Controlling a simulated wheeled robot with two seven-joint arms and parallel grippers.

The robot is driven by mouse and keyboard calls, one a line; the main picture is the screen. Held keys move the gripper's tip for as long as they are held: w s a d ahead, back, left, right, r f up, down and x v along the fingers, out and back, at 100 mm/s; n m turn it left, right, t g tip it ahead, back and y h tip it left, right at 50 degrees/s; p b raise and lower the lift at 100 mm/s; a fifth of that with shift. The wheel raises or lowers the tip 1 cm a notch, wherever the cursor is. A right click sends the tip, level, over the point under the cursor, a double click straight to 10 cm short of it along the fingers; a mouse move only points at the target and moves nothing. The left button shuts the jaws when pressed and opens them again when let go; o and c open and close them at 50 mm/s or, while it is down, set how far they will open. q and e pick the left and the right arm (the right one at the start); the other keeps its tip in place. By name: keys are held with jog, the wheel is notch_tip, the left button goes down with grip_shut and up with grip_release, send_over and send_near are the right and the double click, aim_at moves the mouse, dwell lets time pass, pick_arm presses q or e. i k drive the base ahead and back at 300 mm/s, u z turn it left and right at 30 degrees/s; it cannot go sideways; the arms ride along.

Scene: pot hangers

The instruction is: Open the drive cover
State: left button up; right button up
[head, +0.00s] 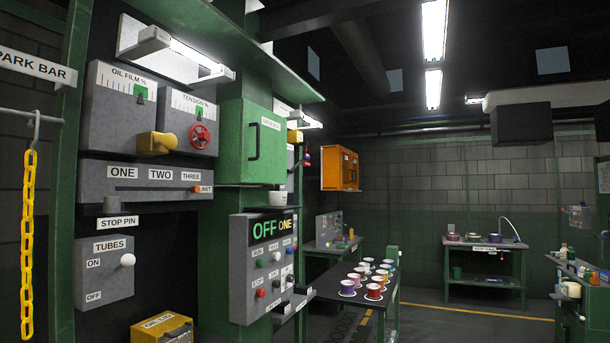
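A green box cover (238,147) with a black vertical handle (254,141) is on the green column left of centre in the head view. It looks shut. A small white label on it is too small to read, so I cannot confirm it is the drive cover. Neither of my grippers shows in this view.
Left of the cover are grey panels with a yellow knob (156,143) and red handwheel (200,136). Below is a control panel (262,268) reading OFF and ONE. A yellow chain (28,240) hangs far left. A table (335,295) with several cups stands beyond.

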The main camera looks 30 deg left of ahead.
aim_at(263, 147)
jog(key=i, duration=3.9)
jog(key=u, duration=2.55)
